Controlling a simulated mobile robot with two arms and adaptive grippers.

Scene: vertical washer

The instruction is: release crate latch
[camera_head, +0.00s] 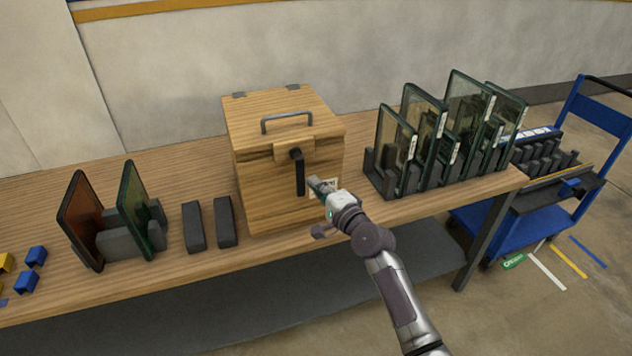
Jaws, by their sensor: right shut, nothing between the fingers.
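A wooden crate (262,196) stands upright on the wooden table, its lid closed. A grey metal handle (286,119) is on top of the lid. A dark latch lever (300,174) on the crate's front hangs straight down from a small wooden block (309,149) under the lid edge. My right gripper (314,207) is shut and empty, just right of the latch in the picture, in front of the crate's front face. I cannot tell whether its fingers touch the lever or the crate. A white label on the front is partly hidden behind the gripper. My left gripper is not in view.
A dark rack (378,179) with several glass panels stands right of the crate. Two dark blocks (194,227) and a holder with two panels (120,243) are on the left. A blue cart (487,222) stands beyond the table's right end.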

